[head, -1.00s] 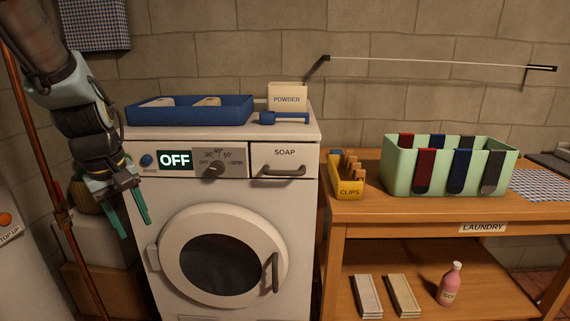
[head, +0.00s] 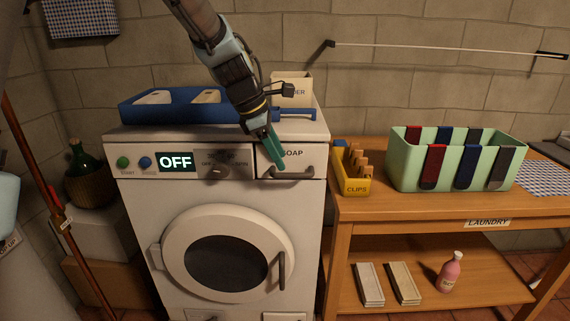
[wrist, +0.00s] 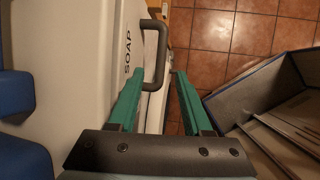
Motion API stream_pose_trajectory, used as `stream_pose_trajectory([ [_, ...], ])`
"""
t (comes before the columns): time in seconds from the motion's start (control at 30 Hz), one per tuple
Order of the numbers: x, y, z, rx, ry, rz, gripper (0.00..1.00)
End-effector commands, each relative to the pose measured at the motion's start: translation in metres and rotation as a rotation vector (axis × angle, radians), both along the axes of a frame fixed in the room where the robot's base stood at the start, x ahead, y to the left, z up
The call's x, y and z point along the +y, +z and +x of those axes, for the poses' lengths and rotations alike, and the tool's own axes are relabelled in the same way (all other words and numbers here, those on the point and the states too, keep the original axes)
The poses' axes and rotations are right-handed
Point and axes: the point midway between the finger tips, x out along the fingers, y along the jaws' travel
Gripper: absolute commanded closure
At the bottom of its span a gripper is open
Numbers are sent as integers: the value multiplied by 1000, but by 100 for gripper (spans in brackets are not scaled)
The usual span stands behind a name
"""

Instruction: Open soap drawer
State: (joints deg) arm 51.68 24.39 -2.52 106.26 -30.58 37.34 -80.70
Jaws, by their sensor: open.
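The soap drawer (head: 309,160) is a white front marked SOAP at the top right of the washing machine (head: 140,215), and it looks shut. Its dark bar handle (head: 292,174) sits low on the front. My gripper (head: 277,160) is in front of the drawer, just above the handle, and covers part of the label. In the wrist view my gripper (wrist: 158,75) has its two green fingers apart, with the handle (wrist: 158,50) at their tips, nearer the left finger. I cannot tell whether they touch it. Nothing is held.
On the machine top stand a blue tray (head: 128,115), a powder box (head: 305,92) and a blue scoop (head: 299,113). To the right, a wooden table (head: 375,208) bears a yellow clips box (head: 356,187) and a green bin (head: 403,172). The round door (head: 176,223) is shut.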

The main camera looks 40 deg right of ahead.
Motion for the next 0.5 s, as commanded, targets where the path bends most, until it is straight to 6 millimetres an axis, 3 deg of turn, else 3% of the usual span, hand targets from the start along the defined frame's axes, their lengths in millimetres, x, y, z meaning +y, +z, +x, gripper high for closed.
stream_pose_trajectory([
  [0.23, -14, -32, -4, 1, -1, 1, 50],
  [0.5, -18, -41, -5, 0, -1, 0, 50],
])
